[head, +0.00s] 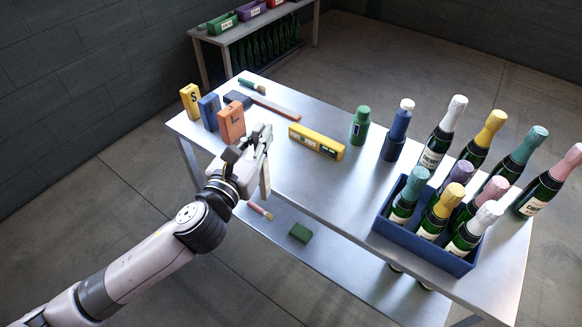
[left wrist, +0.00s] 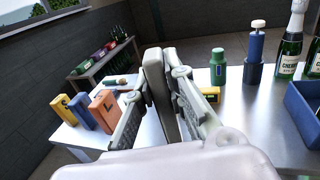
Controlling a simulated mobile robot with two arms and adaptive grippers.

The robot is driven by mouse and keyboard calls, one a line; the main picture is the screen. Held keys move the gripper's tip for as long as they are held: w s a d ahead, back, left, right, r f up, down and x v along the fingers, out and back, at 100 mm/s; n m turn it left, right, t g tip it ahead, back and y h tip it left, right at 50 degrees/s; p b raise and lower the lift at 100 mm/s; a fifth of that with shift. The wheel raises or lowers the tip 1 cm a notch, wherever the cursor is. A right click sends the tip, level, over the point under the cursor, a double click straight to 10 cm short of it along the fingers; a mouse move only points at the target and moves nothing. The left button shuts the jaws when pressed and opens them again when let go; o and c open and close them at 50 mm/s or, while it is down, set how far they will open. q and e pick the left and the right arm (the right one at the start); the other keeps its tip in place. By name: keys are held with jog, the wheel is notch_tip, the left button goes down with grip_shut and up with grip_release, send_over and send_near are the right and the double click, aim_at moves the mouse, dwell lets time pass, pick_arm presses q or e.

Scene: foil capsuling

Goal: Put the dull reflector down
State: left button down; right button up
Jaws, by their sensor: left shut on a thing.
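My left gripper (head: 262,148) is shut on a dull grey, flat, upright slab, which looks like the dull reflector (head: 265,181). In the left wrist view the reflector (left wrist: 158,88) stands between the two fingers (left wrist: 165,100), which hide part of its sides. In the head view the gripper is at the table's near left edge, just right of the orange block, and the reflector's lower end hangs at that edge. I cannot tell whether it touches the table. My right gripper is not in view.
The metal table (head: 285,180) has clear room near its middle. Orange (head: 231,122), blue (head: 209,111) and yellow (head: 190,101) blocks stand at the left. A yellow level (head: 316,142) lies mid-table. A blue crate (head: 425,245) of bottles and several loose bottles fill the right end.

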pick_arm(q)
jog(key=w+d+r+m+g+h+b, duration=0.2)
jog(key=w+d+r+m+h+b, duration=0.15)
jog(key=w+d, duration=0.35)
jog(key=w+a+r+b, duration=0.1)
jog(key=w+r+b, duration=0.1)
jog(key=w+r, duration=0.75)
notch_tip(320, 180, down, 20)
jog(key=b, duration=0.2)
jog(key=shift+r+h, duration=0.25)
jog(key=shift+h, duration=0.1)
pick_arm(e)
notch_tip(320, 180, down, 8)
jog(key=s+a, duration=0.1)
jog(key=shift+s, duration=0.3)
pick_arm(q)
jog(key=shift+s+n, duration=0.15)
jog(key=shift+n, duration=0.1)
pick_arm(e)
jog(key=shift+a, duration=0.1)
